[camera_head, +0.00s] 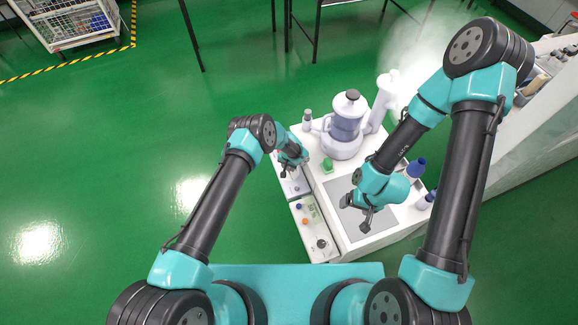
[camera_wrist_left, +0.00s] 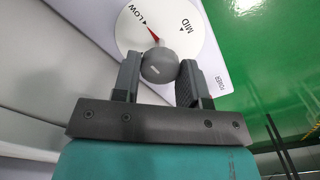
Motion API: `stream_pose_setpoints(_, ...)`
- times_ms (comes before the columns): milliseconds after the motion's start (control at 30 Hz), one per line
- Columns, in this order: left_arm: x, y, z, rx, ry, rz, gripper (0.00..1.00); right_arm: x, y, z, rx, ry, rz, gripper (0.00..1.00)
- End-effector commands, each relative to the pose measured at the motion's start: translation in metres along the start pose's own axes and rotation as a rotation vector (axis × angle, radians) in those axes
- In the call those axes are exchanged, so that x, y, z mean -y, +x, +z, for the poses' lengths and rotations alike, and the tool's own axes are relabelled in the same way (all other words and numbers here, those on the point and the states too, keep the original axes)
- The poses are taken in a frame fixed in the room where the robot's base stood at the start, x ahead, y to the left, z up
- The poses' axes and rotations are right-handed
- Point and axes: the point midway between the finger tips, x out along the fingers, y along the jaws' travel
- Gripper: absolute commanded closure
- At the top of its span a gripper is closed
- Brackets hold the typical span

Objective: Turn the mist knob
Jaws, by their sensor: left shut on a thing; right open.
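The mist knob (camera_wrist_left: 160,66) is grey and round. It sits on a white dial (camera_wrist_left: 178,22) marked LOW and MID in the left wrist view. A red pointer on the dial points toward LOW. My left gripper (camera_wrist_left: 159,75) is shut on the knob, one finger on each side. In the head view my left gripper (camera_head: 293,172) reaches down to the left side of the white unit, and its arm hides the knob there. My right gripper (camera_head: 368,214) is open and empty above the grey plate (camera_head: 350,222).
A white device with a clear tank (camera_head: 347,122) stands at the back of the white bench, beside a tall white nozzle (camera_head: 383,95) with mist near it.

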Motion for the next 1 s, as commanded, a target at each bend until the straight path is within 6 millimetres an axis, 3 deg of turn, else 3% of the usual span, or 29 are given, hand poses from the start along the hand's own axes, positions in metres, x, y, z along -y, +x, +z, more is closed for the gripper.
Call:
stream_pose_setpoints(300, 0.0001, 0.0, 0.0001, 0.0, -0.002, 0.0, 0.84, 0.0, 0.0, 0.0, 0.0, 0.0, 0.0, 0.17)
stream_pose_setpoints(333, 0.0001, 0.0, 0.0001, 0.0, -0.002, 0.0, 0.59, 0.0, 0.0, 0.0, 0.0, 0.0, 0.0, 0.17)
stream_pose_setpoints(600, 0.0001, 0.0, 0.0001, 0.0, -0.001, 0.0, 0.35, 0.0, 0.0, 0.0, 0.0, 0.0, 0.0, 0.17)
stream_pose_setpoints(1000, 0.0002, -0.0066, -0.0004, 0.0, -0.001, 0.0, 0.35, 0.0, 0.0, 0.0, 0.0, 0.0, 0.0, 0.17)
